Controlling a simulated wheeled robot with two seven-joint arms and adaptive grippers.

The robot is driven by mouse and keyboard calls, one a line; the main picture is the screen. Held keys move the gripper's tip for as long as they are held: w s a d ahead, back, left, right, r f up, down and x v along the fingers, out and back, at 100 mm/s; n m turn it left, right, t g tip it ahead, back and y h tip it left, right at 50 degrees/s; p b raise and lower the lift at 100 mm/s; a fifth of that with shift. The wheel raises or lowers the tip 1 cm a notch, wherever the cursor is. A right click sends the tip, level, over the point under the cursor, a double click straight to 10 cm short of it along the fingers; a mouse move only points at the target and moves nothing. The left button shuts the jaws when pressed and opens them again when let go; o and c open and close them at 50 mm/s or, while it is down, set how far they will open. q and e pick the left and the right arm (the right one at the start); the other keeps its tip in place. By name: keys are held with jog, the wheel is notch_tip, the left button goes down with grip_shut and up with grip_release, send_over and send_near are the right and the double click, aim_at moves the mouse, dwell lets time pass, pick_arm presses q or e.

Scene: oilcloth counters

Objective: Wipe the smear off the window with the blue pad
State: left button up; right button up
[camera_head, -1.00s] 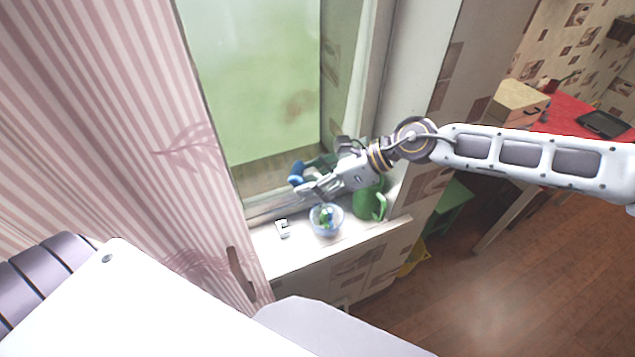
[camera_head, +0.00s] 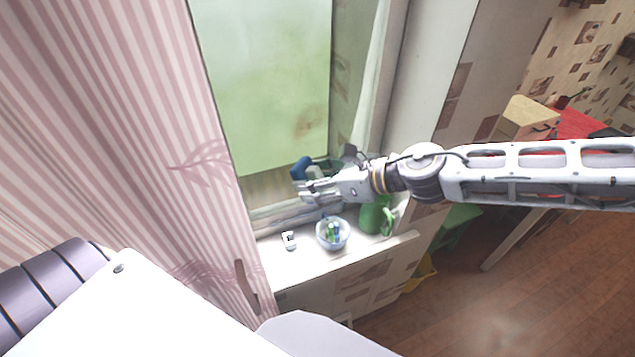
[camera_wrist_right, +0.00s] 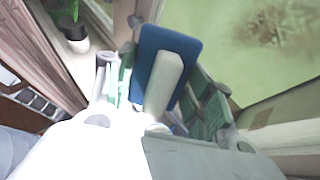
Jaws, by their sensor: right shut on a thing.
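The blue pad (camera_head: 301,167) is in my right gripper (camera_head: 309,184), which is shut on it in front of the lower part of the window (camera_head: 260,90). In the right wrist view the blue pad (camera_wrist_right: 174,58) shows its flat back and a pale handle between the fingers (camera_wrist_right: 160,95). The brownish smear (camera_head: 308,124) is on the green-tinted pane, above and right of the pad in the head view. It also shows in the right wrist view (camera_wrist_right: 283,22), apart from the pad. My left gripper is not in view.
On the sill (camera_head: 300,265) below my gripper stand a glass bowl (camera_head: 332,234) with small green and blue things, a green jug (camera_head: 374,217) and a small white object (camera_head: 289,240). A striped curtain (camera_head: 120,130) hangs at the left.

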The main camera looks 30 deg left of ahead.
aim_at(306, 160)
jog(key=shift+w+a+r+m+t+y+p, duration=0.15)
jog(key=shift+a+r+m+t+y, duration=0.15)
jog(key=shift+r+m+t, duration=0.3)
jog(key=shift+w+a+r+m+t+y+p, duration=0.15)
jog(key=shift+a+r+m+t+y, duration=0.25)
jog(key=shift+t, duration=0.3)
jog(key=shift+r+m+t, duration=0.25)
jog(key=shift+m+t, duration=0.15)
jog(key=shift+m, duration=0.1)
jog(key=shift+w+a+r+m+t+p, duration=0.15)
jog(key=shift+a+r+m+t+p, duration=0.2)
jog(key=shift+m+t, duration=0.4)
jog(key=shift+a+r+t, duration=0.1)
jog(key=shift+r+t, duration=0.05)
jog(key=shift+t, duration=0.4)
jog(key=shift+w+m+t, duration=0.1)
jog(key=shift+m+t, duration=0.15)
jog(key=shift+t, duration=0.05)
jog(key=shift+w+a+r+m+t+p, duration=0.1)
jog(key=shift+w+a+m+t+p, duration=0.1)
jog(key=shift+m+t+p, duration=0.35)
jog(key=shift+a+m+t, duration=0.1)
jog(key=shift+m+t, duration=0.15)
jog(key=shift+t, duration=0.5)
jog(key=shift+s+a+f+m+t+p, duration=0.1)
jog(key=shift+f+m+t+p, duration=0.1)
jog(key=shift+f+m+t, duration=0.3)
jog(key=shift+f+m+t+p, duration=0.15)
jog(key=shift+m+t, duration=0.05)
jog(key=shift+t, duration=0.5)
